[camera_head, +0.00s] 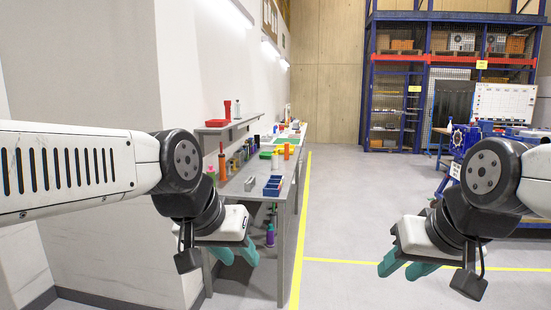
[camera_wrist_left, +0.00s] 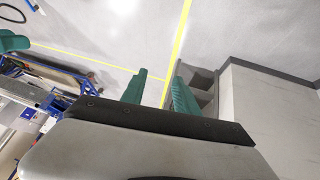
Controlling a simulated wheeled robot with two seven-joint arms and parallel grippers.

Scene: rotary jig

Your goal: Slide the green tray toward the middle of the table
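The green tray (camera_head: 270,149) looks like a small flat green shape on the long grey table (camera_head: 258,190) along the left wall. It is far off and its details are too small to tell. My left gripper (camera_head: 237,254) is in front of the table's near end, well short of the tray. In the left wrist view its two teal fingers (camera_wrist_left: 158,92) stand apart with nothing between them. My right gripper (camera_head: 406,265) hangs over open floor to the right, its teal fingers apart and empty. The tray does not show in the left wrist view.
A blue bin (camera_head: 273,187) and a grey block (camera_head: 250,184) are on the table's near part. Several bottles and a raised shelf (camera_head: 230,124) line the wall side. A purple bottle (camera_head: 270,236) is under the table. The floor right of the table is clear.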

